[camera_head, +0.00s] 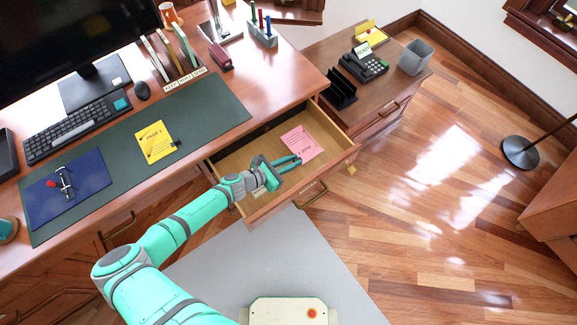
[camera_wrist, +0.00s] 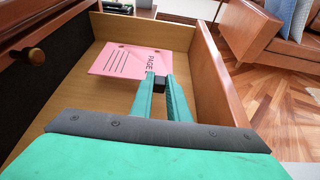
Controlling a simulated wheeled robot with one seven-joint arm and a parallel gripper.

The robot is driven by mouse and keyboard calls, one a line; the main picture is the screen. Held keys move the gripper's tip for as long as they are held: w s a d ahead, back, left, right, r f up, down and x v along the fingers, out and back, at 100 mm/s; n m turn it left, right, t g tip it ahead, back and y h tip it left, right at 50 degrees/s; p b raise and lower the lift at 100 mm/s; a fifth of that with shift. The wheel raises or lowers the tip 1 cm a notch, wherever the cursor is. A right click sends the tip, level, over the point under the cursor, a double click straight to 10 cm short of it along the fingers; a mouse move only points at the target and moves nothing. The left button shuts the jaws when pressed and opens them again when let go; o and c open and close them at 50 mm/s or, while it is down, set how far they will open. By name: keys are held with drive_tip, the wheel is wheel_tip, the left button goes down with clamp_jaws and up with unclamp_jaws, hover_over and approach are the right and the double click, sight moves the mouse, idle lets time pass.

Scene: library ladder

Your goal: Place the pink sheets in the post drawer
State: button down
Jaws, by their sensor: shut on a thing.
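The pink sheets (camera_head: 303,142) are inside the open desk drawer (camera_head: 238,158), toward its right end. In the wrist view the sheets (camera_wrist: 140,63) show printed lines and the word PAGE, with a small dark clip at the near edge. My gripper (camera_head: 298,160) reaches into the drawer from the front. In the wrist view its fingers (camera_wrist: 160,84) are closed on the dark clip of the sheets. I cannot tell whether the sheets rest flat on the drawer (camera_wrist: 90,105) floor or hang slightly above it.
Yellow sheets (camera_head: 155,141) with a dark clip lie on the green desk mat (camera_head: 222,104). A blue folder (camera_head: 85,190) is at the left. A side cabinet (camera_head: 318,58) with a phone (camera_head: 364,66) and grey bin (camera_head: 415,57) stands right of the drawer.

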drive_tip(key=shift+a+f, duration=0.45)
drive_tip(key=shift+f, duration=0.15)
drive_tip(key=shift+w+a+f, duration=0.1)
drive_tip(key=shift+a+f, duration=0.05)
drive_tip(key=shift+f, duration=0.75)
drive_tip(key=shift+a+f, duration=0.1)
drive_tip(key=shift+f, duration=0.8)
drive_tip(key=shift+f, duration=0.15)
drive_tip(key=c, duration=1.7)
unclamp_jaws()
drive_tip(key=shift+a+r, duration=0.2)
drive_tip(key=shift+r, duration=0.05)
drive_tip(key=v, duration=0.7)
drive_tip(key=shift+s, duration=0.2)
